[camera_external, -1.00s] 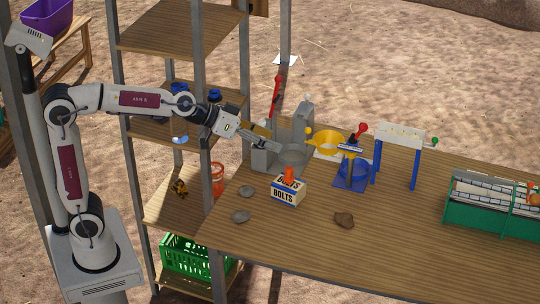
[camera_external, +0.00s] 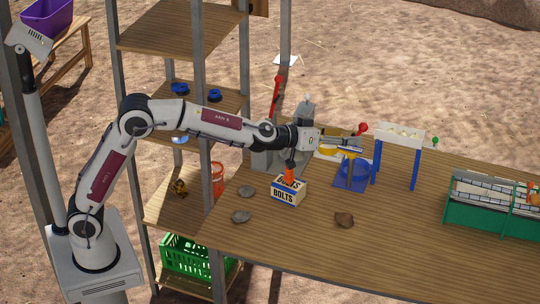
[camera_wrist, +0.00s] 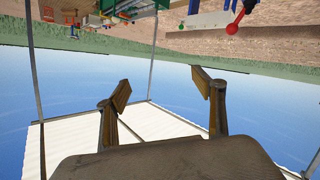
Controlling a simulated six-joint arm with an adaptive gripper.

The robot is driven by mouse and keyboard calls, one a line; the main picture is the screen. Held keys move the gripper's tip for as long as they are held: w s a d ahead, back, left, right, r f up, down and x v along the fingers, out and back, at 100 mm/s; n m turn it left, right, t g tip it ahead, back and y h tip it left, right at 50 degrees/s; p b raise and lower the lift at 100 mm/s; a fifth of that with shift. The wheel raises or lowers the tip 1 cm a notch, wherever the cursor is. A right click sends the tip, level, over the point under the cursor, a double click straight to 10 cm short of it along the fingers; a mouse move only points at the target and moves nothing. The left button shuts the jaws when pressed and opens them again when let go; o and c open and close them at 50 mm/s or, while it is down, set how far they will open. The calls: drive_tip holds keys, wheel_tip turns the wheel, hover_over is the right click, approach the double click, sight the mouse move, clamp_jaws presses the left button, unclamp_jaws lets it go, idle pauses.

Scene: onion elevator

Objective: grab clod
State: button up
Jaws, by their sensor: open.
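A brown lump, which looks like the clod (camera_external: 344,219), lies on the wooden table (camera_external: 400,240) in front of the bolts box. My gripper (camera_external: 357,142) is open and empty, above the back part of the table near the blue stand, well behind and above the clod. In the wrist view my gripper (camera_wrist: 161,88) shows its two fingers spread apart with nothing between them. The wrist view looks out at sky and a white roof; I cannot make out the clod there.
Two grey stones (camera_external: 247,191) (camera_external: 240,216) lie at the table's left. A bolts box (camera_external: 287,191) with an orange top stands near the clod. The front table is clear.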

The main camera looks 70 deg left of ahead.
drive_tip(key=w+f+n+y, duration=0.25)
drive_tip(key=w+f, duration=0.25)
drive_tip(key=f, duration=0.3)
drive_tip(key=n+g+y, duration=0.3)
drive_tip(key=g+y, duration=0.3)
drive_tip(key=y, duration=0.1)
approach(343, 220)
drive_tip(key=shift+w+a+f, duration=0.2)
drive_tip(key=shift+w+a, duration=0.35)
drive_tip(key=shift+w, duration=0.05)
drive_tip(key=shift+w+a+f, duration=0.2)
drive_tip(key=shift+w+a, duration=0.3)
drive_tip(key=shift+w, duration=0.1)
drive_tip(key=shift+s+f, duration=0.25)
drive_tip(key=shift+f, duration=0.2)
drive_tip(key=shift+x, duration=1.35)
drive_tip(key=shift+x, duration=2.55)
